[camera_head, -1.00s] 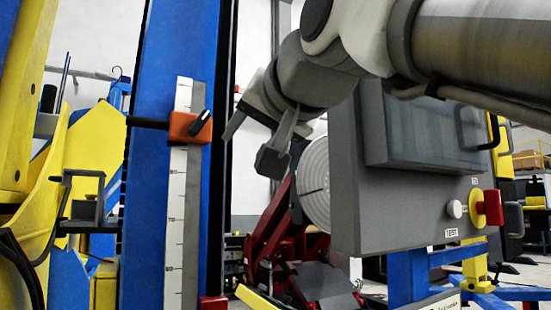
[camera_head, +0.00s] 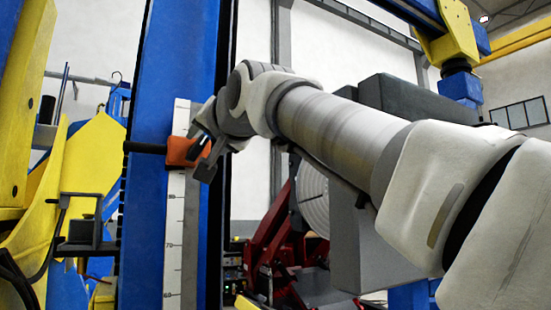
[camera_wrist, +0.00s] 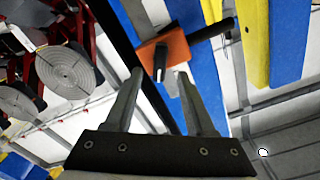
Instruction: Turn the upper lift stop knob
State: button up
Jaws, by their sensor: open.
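The upper lift stop is an orange block (camera_head: 178,152) on the blue column (camera_head: 168,60), beside a white scale strip (camera_head: 174,225). Its black knob is largely hidden behind my gripper in the head view. In the wrist view the orange block (camera_wrist: 177,46) lies just beyond my fingertips, and the dark knob (camera_wrist: 160,62) sticks out from it toward the camera. My gripper (camera_head: 199,158) is open and empty, close to the block. In the wrist view the knob appears between the open fingers (camera_wrist: 160,76), nearer the left one; whether they touch is unclear.
A black rod (camera_head: 146,148) runs from the block to the left. A yellow frame (camera_head: 95,155) with a dark bracket stands left of the column. A grey box (camera_head: 400,100) lies behind my arm, with a round faceplate (camera_head: 313,195) and red machine (camera_head: 275,235) further back.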

aim_at(199, 148)
jog(key=shift+p+x, duration=0.55)
jog(key=shift+x, duration=1.7)
grip_shut()
